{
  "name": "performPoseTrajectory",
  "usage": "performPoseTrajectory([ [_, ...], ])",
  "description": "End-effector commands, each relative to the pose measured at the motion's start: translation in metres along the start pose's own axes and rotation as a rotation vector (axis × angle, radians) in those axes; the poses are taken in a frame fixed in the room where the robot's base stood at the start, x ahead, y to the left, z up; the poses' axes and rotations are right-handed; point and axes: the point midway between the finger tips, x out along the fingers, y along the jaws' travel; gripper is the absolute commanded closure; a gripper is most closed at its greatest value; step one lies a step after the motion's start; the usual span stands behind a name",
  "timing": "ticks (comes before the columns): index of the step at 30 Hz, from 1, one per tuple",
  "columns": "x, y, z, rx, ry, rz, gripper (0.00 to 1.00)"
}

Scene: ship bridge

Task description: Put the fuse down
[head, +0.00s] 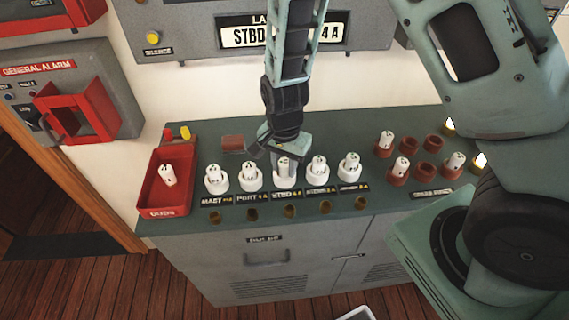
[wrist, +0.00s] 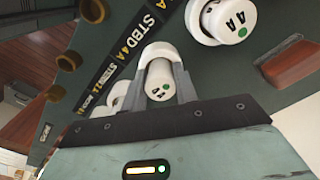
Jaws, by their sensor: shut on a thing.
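My gripper (head: 284,160) points down at the middle holder of the front row, above the STBD label (head: 286,196). It is shut on a white fuse (wrist: 160,82), which shows between the fingers in the wrist view with a green dot on its end. In the head view the fingers mostly hide this fuse. The white middle holder (head: 285,182) shows below them. The fuse is in line with the holder; I cannot tell whether it is fully seated. A neighbouring fuse marked 4A (wrist: 232,18) sits beside it in the wrist view.
Other white holders with fuses stand close on both sides, such as the PORT one (head: 249,177). A red tray (head: 154,198) at left holds one fuse (head: 167,175). Red-brown spare sockets (head: 429,171), some with fuses, are at right. A panel hangs behind.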

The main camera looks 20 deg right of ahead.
Motion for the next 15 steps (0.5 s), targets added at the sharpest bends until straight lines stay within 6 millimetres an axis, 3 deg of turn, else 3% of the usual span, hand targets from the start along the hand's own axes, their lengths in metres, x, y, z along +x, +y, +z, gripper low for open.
performPoseTrajectory([
  [7, 0.0115, 0.0022, 0.0013, 0.000, -0.001, 0.007, 0.97],
  [8, 0.0119, 0.0022, 0.0014, 0.000, -0.001, 0.007, 0.63],
  [9, 0.0122, 0.0024, 0.0014, 0.000, -0.001, 0.007, 0.52],
  [15, 0.0137, 0.0049, 0.0018, 0.000, -0.003, 0.013, 0.49],
])
